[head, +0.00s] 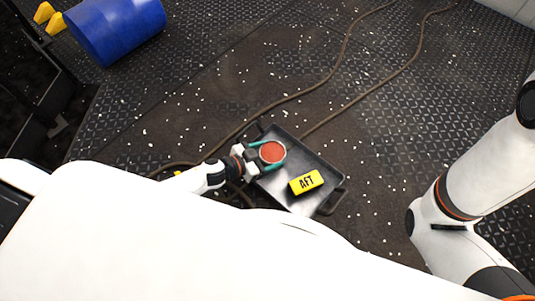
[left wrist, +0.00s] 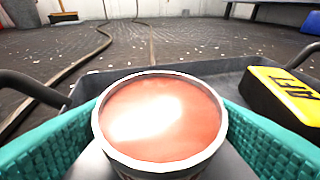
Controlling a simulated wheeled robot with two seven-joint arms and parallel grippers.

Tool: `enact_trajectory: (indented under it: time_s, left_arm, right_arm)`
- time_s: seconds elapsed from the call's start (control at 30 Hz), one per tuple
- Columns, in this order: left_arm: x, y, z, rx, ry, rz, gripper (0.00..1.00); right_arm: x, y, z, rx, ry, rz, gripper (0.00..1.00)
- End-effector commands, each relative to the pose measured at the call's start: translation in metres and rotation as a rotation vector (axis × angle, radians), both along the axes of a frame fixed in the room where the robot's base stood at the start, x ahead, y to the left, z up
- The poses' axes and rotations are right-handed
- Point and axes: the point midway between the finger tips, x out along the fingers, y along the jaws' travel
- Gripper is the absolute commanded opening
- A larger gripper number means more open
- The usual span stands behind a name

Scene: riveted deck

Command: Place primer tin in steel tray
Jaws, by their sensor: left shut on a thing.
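The primer tin (head: 272,152) is a round tin with a red-orange top and a pale metal rim. My left gripper (head: 268,154) is shut on it, with teal finger pads on both sides. In the head view the tin is over the far left part of the steel tray (head: 318,164), a dark rectangular tray with handles. In the left wrist view the tin (left wrist: 160,118) is upright between the pads, inside the line of the tray's far wall (left wrist: 200,72). Its base is hidden, so I cannot tell whether it touches the tray floor. My right gripper is not in view.
A yellow block marked AFT (head: 306,182) lies in the tray, to the right of the tin. Brown hoses (head: 330,70) run along the dark deck behind the tray. A blue drum (head: 115,30) lies at the far left. Pale specks dot the deck.

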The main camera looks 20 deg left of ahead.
Motion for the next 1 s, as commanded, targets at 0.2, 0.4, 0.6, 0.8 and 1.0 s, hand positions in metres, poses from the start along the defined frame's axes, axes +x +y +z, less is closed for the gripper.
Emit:
enact_trajectory:
  time_s: [0.2,0.4,0.6,0.8,1.0]
  left_arm:
    - [0.000,0.000,-0.001,0.000,0.000,0.000,0.95]
    - [0.000,0.000,-0.001,0.000,0.000,0.000,0.95]
    - [-0.010,0.006,0.009,0.000,0.004,0.001,0.95]
    - [-0.041,0.030,0.028,0.000,0.006,0.002,0.95]
    - [-0.070,0.052,0.042,0.001,0.003,0.000,0.95]
  right_arm:
    - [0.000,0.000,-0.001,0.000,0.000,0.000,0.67]
    - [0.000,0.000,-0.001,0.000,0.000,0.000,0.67]
    - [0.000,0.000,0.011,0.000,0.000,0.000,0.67]
    - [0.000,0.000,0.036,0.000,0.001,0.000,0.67]
    - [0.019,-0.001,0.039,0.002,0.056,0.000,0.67]
